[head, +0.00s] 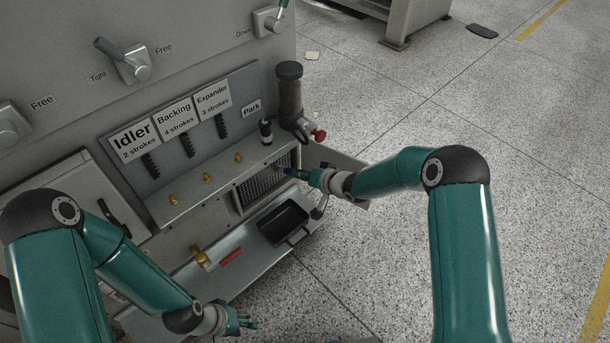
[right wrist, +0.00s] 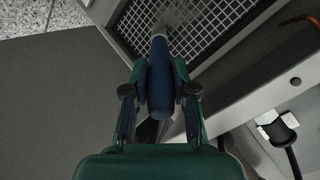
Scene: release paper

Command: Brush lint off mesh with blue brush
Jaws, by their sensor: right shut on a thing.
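My right gripper (right wrist: 160,82) is shut on the blue handle of the brush (right wrist: 160,75). The brush's pale head points at the wire mesh (right wrist: 215,22), with its tip over or against the mesh; contact is unclear. A greyish fuzzy patch (right wrist: 178,14) shows at the brush tip; I cannot tell bristles from lint. In the head view, the mesh (head: 262,187) is set in the machine's lower front, and my right gripper (head: 300,173) is at its right end, partly covering it. My left gripper (head: 246,323) is low in front of the shelf, empty, its fingers apart.
A black tray (head: 284,222) and a red item (head: 231,256) are on the metal shelf below the mesh. A brass fitting (head: 201,256) is beside them. An open door flap (head: 345,163) lies to the right of the mesh. The floor to the right is clear.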

